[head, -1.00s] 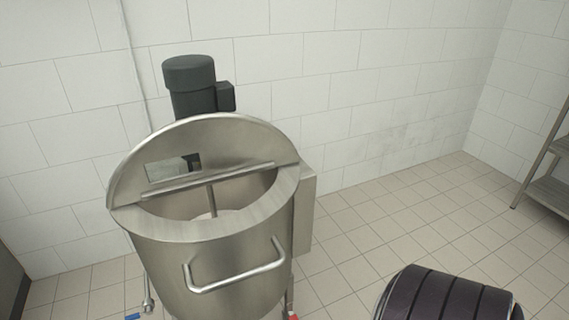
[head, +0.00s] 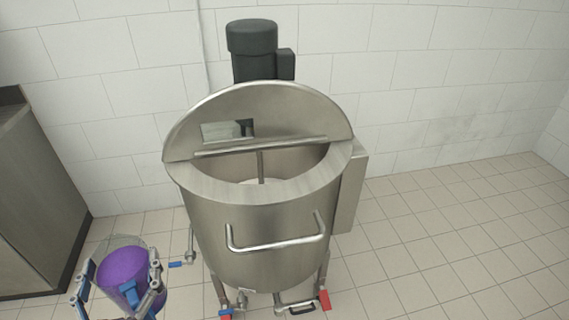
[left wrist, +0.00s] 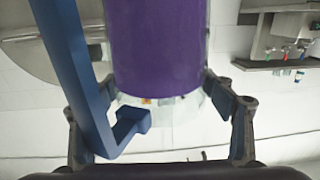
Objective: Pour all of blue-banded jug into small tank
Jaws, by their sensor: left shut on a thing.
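The jug (head: 124,266) is clear, with purple contents and a blue handle, at the bottom left of the head view. My left gripper (head: 120,284) is shut on it, a finger on either side. In the left wrist view the jug (left wrist: 155,45) stands between the fingers, its blue handle (left wrist: 75,70) on the left. The small tank (head: 262,230) is a steel vessel in the middle of the head view, its front half open at the top. The jug is left of the tank and apart from it. My right gripper is not in view.
A dark motor (head: 252,50) stands behind the tank's raised half-lid (head: 270,110). A bar handle (head: 275,243) sticks out in front. Valves with red and blue levers are below. A grey cabinet (head: 35,200) stands at the left. The tiled floor at right is clear.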

